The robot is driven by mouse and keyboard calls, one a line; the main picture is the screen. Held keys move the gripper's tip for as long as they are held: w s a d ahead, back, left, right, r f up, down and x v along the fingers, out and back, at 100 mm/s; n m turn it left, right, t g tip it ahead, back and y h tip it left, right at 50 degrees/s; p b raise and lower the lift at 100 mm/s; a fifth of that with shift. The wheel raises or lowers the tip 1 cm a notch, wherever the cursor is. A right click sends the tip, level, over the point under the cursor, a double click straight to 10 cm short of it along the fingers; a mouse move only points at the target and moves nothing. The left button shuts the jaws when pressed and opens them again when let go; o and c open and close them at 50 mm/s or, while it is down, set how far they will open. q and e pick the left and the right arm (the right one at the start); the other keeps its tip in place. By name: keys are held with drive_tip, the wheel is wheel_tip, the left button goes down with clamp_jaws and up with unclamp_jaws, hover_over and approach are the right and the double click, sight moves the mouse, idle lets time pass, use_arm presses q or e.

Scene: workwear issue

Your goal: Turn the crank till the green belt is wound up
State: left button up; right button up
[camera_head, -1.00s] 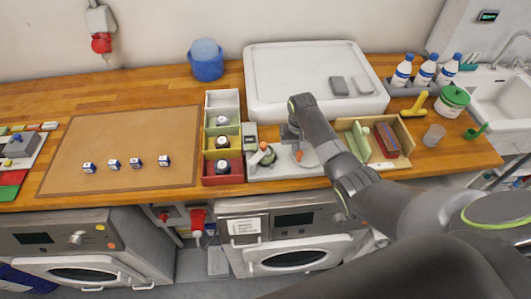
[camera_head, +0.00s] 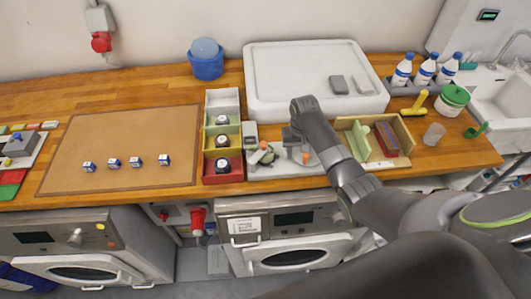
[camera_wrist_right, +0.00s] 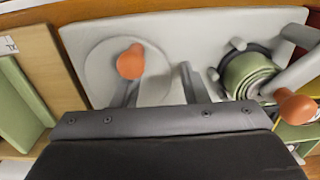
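The winder's light grey base plate (camera_head: 285,170) lies on the bench, left of the wooden box. In the right wrist view, an orange knob (camera_wrist_right: 130,62) stands on a round grey disc (camera_wrist_right: 100,70). The green belt (camera_wrist_right: 250,75) shows as a coiled roll on the plate's right, with a second orange knob (camera_wrist_right: 295,106) near it. My right gripper (camera_wrist_right: 160,85) is open, its two fingers apart over the disc; one finger is just below the first knob. I cannot tell whether they touch. In the head view the right gripper (camera_head: 291,136) hides part of the winder. My left gripper is not in view.
Stacked coloured bins (camera_head: 222,145) stand left of the winder. A wooden box (camera_head: 405,135) with a green piece and a dark red block is to its right. A large white tray (camera_head: 300,65) lies behind. A brown mat (camera_head: 120,140) with several small boxes is at left.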

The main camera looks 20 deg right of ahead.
drive_tip(key=shift+r, duration=0.1)
wheel_tip(320, 180, up, 8)
idle(0.6)
idle(0.4)
